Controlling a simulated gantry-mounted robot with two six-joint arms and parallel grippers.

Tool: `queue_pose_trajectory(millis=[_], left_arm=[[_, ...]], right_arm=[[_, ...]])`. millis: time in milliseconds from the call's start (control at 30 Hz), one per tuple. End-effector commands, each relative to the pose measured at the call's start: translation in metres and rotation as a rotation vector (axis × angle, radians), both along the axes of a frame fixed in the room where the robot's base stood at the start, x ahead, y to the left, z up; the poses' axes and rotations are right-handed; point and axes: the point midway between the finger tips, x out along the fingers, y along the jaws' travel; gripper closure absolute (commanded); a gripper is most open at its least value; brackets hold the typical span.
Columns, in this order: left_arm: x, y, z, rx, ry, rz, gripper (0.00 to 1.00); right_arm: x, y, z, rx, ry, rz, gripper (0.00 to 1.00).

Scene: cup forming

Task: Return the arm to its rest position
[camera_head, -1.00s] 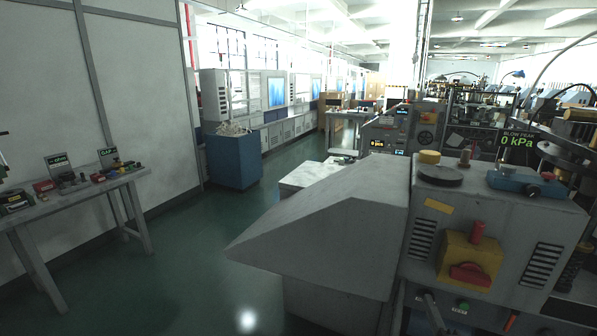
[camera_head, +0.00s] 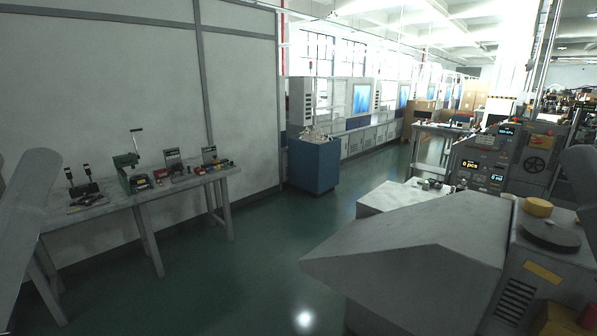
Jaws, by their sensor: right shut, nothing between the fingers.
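A grey arm link of mine (camera_head: 28,215) rises along the left edge. Another pale grey part (camera_head: 580,170), which looks like a link of my right arm, shows at the right edge. I make out no fingers of either gripper in this view. No held object shows.
A bench (camera_head: 130,200) with small tools and a green press (camera_head: 133,172) stands along the left wall. A blue bin (camera_head: 314,165) stands behind open green floor (camera_head: 250,270). A large grey machine (camera_head: 420,245) with a sloped housing fills the lower right; a console (camera_head: 490,160) is behind it.

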Motion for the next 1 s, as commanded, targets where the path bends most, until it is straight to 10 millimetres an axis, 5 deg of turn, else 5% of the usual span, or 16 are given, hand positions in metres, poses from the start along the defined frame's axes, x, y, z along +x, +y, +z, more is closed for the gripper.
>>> queue_pose_trajectory(millis=[33, 600, 800, 1000], left_arm=[[-0.002, 0.000, 0.052, 0.000, -0.008, 0.000, 0.53], [-0.001, 0.000, 0.315, 0.000, -0.007, 0.000, 0.53], [-0.001, 0.000, 0.359, 0.000, -0.006, 0.000, 0.53], [-0.001, 0.000, 0.358, 0.000, -0.006, 0.000, 0.53]], right_arm=[[0.000, 0.000, 0.050, 0.002, -0.002, 0.000, 1.00], [0.001, -0.001, 0.313, 0.004, -0.001, 0.001, 1.00], [0.001, -0.001, 0.357, 0.003, 0.000, 0.001, 1.00], [0.001, -0.001, 0.357, 0.004, -0.001, 0.001, 1.00]])
